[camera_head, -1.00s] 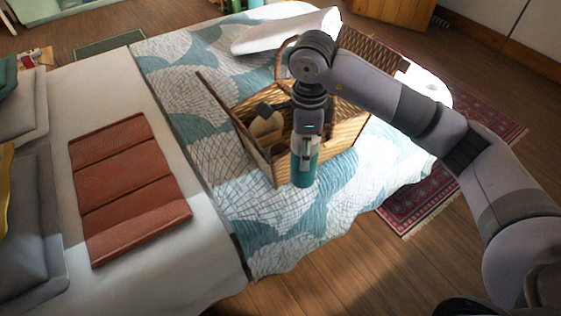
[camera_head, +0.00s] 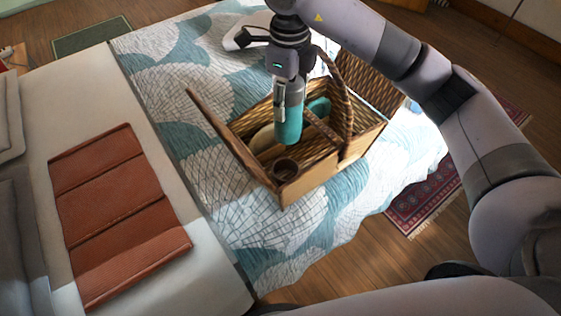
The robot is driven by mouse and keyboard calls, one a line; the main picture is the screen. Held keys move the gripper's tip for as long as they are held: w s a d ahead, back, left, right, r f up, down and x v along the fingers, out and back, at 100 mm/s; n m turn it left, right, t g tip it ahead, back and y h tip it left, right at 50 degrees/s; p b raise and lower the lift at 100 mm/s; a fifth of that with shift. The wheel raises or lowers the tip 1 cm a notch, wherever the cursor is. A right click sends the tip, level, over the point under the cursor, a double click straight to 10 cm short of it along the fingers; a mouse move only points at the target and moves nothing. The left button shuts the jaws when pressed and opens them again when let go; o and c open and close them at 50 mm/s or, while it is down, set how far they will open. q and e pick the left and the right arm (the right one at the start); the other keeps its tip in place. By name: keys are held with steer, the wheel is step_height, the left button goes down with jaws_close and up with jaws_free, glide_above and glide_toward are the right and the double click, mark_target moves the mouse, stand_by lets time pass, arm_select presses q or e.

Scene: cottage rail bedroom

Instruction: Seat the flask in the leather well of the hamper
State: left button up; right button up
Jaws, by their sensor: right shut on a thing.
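The flask (camera_head: 289,128), teal with a grey upper part, hangs upright in my right gripper (camera_head: 284,95), which is shut on it. In the head view it overlaps the open wicker hamper (camera_head: 312,186); its exact height above the hamper floor I cannot tell. The leather well (camera_head: 285,167), a dark brown round cup, sits in the hamper's near corner. It is empty and appears just below the flask's base in the picture, apart from it. My left gripper is not in view.
The hamper holds a cream round item (camera_head: 262,137) and a teal item (camera_head: 319,106). Its arched handle (camera_head: 348,110) stands right of the flask. A wooden lid edge (camera_head: 228,135) rises at left. A red-brown folded panel (camera_head: 115,215) lies on the bed.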

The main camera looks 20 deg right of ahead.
mark_target(287, 135)
steer(key=f, duration=0.2)
steer(key=shift+w+f, duration=0.3)
steer(key=shift+w, duration=0.1)
steer(key=f, duration=0.5)
steer(key=s+f, duration=0.1)
steer(key=f, duration=0.2)
steer(key=shift+f+b, duration=0.2)
steer(key=shift+b, duration=0.2)
steer(key=f, duration=0.3)
steer(key=shift+w+f, duration=0.1)
steer(key=shift+w, duration=0.1)
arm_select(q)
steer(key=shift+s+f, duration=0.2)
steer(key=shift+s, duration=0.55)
arm_select(e)
step_height(287, 135, down, 6)
steer(key=shift+r, duration=0.1)
steer(key=o, duration=1.6)
steer(key=shift+c, duration=0.2)
arm_select(q)
steer(key=shift+p, duration=0.3)
